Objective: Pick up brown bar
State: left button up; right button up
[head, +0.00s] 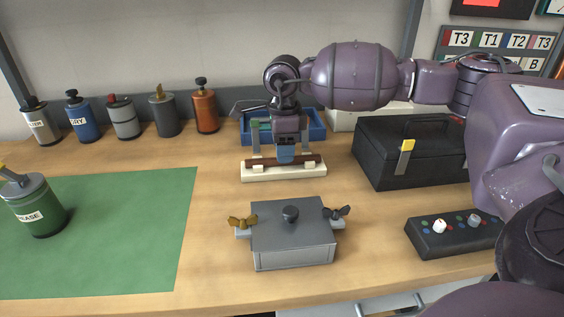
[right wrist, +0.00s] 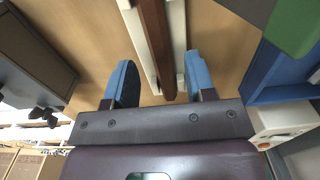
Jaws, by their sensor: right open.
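The brown bar (head: 307,159) lies lengthwise along a cream holder (head: 284,174) in the middle of the bench. My right gripper (head: 285,155) is over the bar, pointing down, with blue fingertips in front of its middle. In the right wrist view, the bar (right wrist: 155,38) runs between the two open blue fingers (right wrist: 160,82), with a gap on each side. The pale holder (right wrist: 178,25) shows along both sides of the bar. I cannot tell exactly how far the fingertips reach down beside it. My left gripper is not in view.
A grey box with wing nuts (head: 291,237) stands in front of the holder. A blue tray (head: 313,127) is behind it, and a black case (head: 395,157) is to the right. A control box (head: 440,236) is front right. Bottles and a green mat (head: 130,225) are left.

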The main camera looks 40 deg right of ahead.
jog(key=shift+f, duration=1.4)
jog(key=shift+r, duration=0.1)
grip_shut()
